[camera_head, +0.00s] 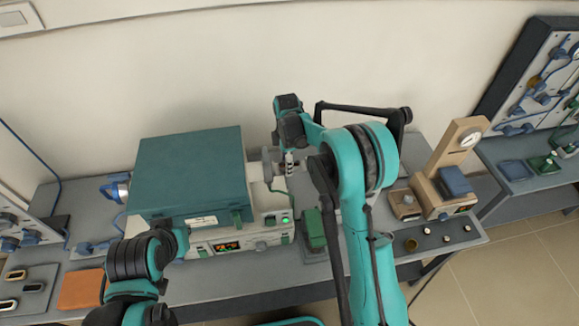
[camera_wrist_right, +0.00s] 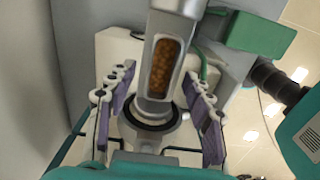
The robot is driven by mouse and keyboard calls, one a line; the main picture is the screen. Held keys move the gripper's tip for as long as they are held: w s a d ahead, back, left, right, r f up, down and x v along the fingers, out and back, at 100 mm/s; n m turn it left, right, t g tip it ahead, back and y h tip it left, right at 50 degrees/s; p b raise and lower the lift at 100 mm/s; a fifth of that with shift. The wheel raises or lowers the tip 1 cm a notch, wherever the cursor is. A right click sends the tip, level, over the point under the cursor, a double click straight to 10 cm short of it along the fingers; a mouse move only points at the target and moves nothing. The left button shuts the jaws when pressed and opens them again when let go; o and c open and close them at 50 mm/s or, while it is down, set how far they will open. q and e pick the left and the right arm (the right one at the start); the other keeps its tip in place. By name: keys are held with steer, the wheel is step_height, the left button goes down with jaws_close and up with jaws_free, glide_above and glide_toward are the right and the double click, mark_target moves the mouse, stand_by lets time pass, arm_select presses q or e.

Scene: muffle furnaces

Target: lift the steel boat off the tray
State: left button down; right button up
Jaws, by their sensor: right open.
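A grey tray (camera_head: 42,304) lies at the far left of the bench in the head view. My right gripper (camera_head: 289,166) is far from the tray, beside the furnace's right side. In the right wrist view, its purple-padded fingers (camera_wrist_right: 157,80) are spread apart on both sides of a grey fitting (camera_wrist_right: 158,25) with a brown-orange window. I cannot tell whether they touch it. My left arm enters at lower left near the tray; its gripper does not show.
A teal-topped furnace (camera_head: 192,172) with a lit display stands mid-bench. An orange block (camera_head: 81,289) lies right of the tray. A green-topped device (camera_head: 314,228) stands by the furnace, and a beige gauge stand (camera_head: 446,180) is further right. The wall closes off the back.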

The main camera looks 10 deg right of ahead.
jaws_close()
steer(key=shift+r, duration=0.15)
